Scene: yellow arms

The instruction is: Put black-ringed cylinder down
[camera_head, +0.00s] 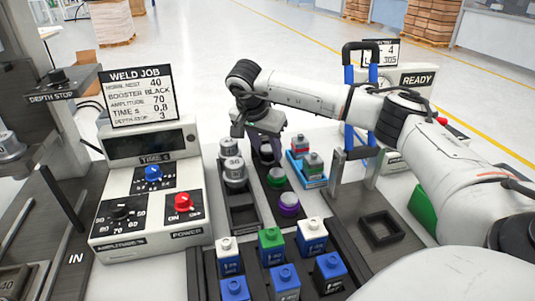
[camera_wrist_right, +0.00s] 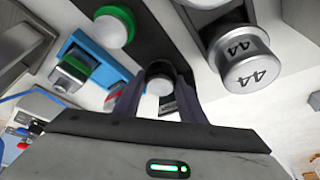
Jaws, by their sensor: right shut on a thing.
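My right gripper (camera_head: 266,146) comes down from above at the back of the dark rack (camera_head: 243,217). It is shut on the black-ringed cylinder (camera_head: 266,153), whose pale top shows between the fingers in the right wrist view (camera_wrist_right: 159,86). The cylinder stands at the far end of the rack's right row, behind the green-ringed cylinder (camera_head: 277,178) and the purple-ringed cylinder (camera_head: 289,203). I cannot tell whether its base touches the rack floor. My left gripper is not in view.
Silver cylinders (camera_head: 234,170) stand in the left row close by; one reads 44 in the wrist view (camera_wrist_right: 247,70). A blue tray (camera_head: 313,180) with small blocks is to the right. Several blue, white and green blocks (camera_head: 270,240) stand in front. A control box (camera_head: 150,195) is left.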

